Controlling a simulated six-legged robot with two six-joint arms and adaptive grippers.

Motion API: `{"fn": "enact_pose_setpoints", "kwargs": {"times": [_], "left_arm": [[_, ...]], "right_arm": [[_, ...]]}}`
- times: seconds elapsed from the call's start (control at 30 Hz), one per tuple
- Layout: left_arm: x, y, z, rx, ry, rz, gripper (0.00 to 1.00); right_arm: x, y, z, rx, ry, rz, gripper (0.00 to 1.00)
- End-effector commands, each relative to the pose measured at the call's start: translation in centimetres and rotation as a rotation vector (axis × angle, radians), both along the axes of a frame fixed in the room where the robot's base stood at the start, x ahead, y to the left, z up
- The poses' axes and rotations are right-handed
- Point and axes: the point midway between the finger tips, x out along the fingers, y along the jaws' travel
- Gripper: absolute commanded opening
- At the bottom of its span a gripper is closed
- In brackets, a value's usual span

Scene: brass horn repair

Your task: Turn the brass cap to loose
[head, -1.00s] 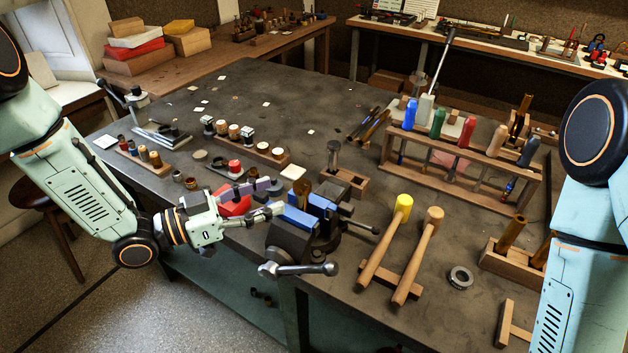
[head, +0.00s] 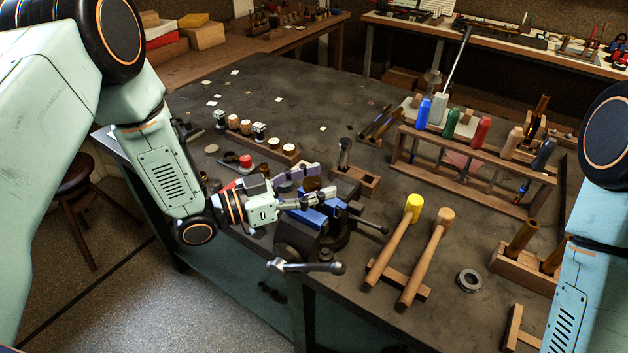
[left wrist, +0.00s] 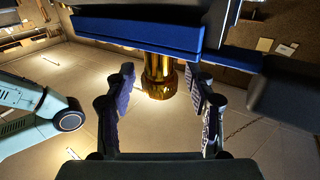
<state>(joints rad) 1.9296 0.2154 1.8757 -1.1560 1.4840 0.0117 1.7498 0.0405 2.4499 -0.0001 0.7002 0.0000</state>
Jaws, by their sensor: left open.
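The brass cap (left wrist: 160,78) shows in the left wrist view as a gold, faceted piece below the blue vise jaw (left wrist: 130,30). In the head view a small brown-brass top (head: 312,184) shows at the blue bench vise (head: 308,215). My left gripper (head: 321,180) is open, its fingers on either side of the brass piece. In the left wrist view the fingers of my left gripper (left wrist: 160,88) stand apart with the cap between and just beyond their tips; gaps show on both sides. My right gripper is out of view.
The vise handle (head: 308,267) sticks out over the bench's front edge. A yellow-headed mallet (head: 396,240) and a wooden mallet (head: 427,260) lie right of the vise. A wooden tool rack (head: 475,170) stands behind them. A metal ring (head: 468,281) lies at the right.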

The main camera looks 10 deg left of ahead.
Motion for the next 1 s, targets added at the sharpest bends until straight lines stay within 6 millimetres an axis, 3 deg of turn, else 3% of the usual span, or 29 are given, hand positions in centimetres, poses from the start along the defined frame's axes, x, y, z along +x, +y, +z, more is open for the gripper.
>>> {"fn": "enact_pose_setpoints", "kwargs": {"times": [0.23, 0.87, 1.0], "left_arm": [[0.07, -0.07, -0.02, 0.0, 0.0, 0.0, 0.55], [0.07, 0.02, -0.08, 0.002, 0.001, 0.003, 0.01], [0.05, -0.03, -0.06, 0.001, 0.001, 0.001, 0.0]], "right_arm": [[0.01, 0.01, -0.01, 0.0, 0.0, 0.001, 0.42], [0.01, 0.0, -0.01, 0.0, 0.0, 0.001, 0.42], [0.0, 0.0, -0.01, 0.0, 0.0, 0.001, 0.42]]}}
